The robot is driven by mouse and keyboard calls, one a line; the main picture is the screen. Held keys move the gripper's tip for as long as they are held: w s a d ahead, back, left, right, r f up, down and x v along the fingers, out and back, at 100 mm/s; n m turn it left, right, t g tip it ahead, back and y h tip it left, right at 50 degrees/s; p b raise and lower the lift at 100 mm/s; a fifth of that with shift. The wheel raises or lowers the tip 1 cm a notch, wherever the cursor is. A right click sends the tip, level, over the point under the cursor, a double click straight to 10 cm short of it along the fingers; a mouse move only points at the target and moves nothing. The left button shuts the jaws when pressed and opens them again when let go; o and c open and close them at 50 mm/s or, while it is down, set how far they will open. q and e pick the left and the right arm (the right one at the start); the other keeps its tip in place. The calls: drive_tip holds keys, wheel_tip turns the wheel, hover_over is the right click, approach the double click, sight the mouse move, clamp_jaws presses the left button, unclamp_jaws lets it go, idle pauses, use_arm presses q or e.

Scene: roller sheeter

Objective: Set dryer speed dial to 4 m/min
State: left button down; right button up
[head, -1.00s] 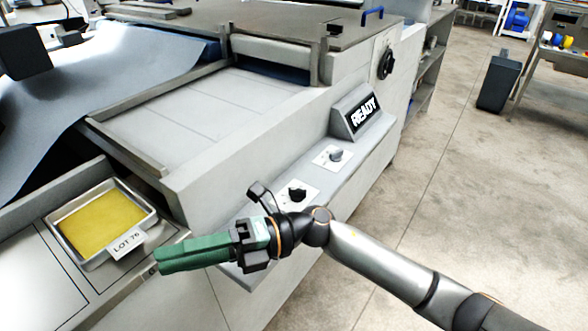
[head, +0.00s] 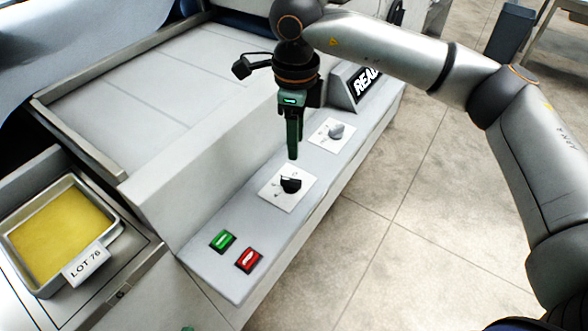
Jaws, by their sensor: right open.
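A black dial (head: 291,185) sits on a white plate on the sloped grey control ledge; its markings are too small to read. A second, grey dial (head: 336,131) on its own white plate sits farther back. I cannot tell from labels which one is the dryer speed dial. My right gripper (head: 292,152) points down with its green fingers just above and behind the black dial, apart from it; it is open and holds nothing. A small green tip (head: 188,328) at the bottom edge may be my left gripper; too little shows to tell its state.
A green button (head: 222,241) and a red button (head: 249,260) sit on the ledge nearer me. A READY display (head: 366,84) stands behind the grey dial, partly hidden by my arm. A tray (head: 42,292) labelled LOT 76 lies at left.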

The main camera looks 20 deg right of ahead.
sight(295, 180)
wheel_tip(295, 180, down, 11)
drive_tip(key=shift+r+p, duration=0.1)
drive_tip(key=shift+p, duration=0.45)
drive_tip(key=shift+c, duration=0.3)
clamp_jaws()
